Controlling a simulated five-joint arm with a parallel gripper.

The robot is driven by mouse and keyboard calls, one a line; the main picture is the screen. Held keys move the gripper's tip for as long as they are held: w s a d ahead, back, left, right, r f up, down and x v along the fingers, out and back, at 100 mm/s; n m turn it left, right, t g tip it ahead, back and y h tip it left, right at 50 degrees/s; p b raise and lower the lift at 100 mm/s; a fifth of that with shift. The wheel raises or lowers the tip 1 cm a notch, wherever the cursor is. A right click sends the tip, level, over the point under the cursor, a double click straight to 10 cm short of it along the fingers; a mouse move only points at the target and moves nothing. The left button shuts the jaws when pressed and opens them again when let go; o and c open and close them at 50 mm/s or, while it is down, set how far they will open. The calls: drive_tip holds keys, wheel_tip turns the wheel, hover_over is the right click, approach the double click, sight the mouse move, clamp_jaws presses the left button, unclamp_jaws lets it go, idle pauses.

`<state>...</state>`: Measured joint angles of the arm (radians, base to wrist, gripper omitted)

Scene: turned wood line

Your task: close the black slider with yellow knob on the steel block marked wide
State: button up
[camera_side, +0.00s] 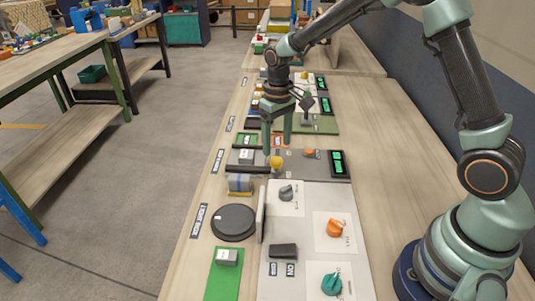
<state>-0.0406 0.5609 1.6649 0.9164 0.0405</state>
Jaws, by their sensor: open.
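The yellow knob (277,162) stands at the left edge of a grey plate, just below my gripper in the picture. A black bar (248,170) runs left from the knob, apparently the slider. A small steel-grey block (246,156) sits beside the bar, and a striped blue-grey block (239,183) sits just in front of it. I cannot read which block is marked wide, nor tell how far the slider is shut. My gripper (277,145) points down with its two green fingers apart and nothing visible between them. It is close to the knob; contact cannot be told.
The grey plate (312,169) carries a green display (338,163). Nearer are a white panel with an orange knob (335,228) and a teal knob (331,284), a black disc (233,222) and a green mat (221,285). The bench's right side is bare.

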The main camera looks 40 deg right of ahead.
sight(276, 159)
drive_tip(key=shift+f, duration=2.3)
clamp_jaws()
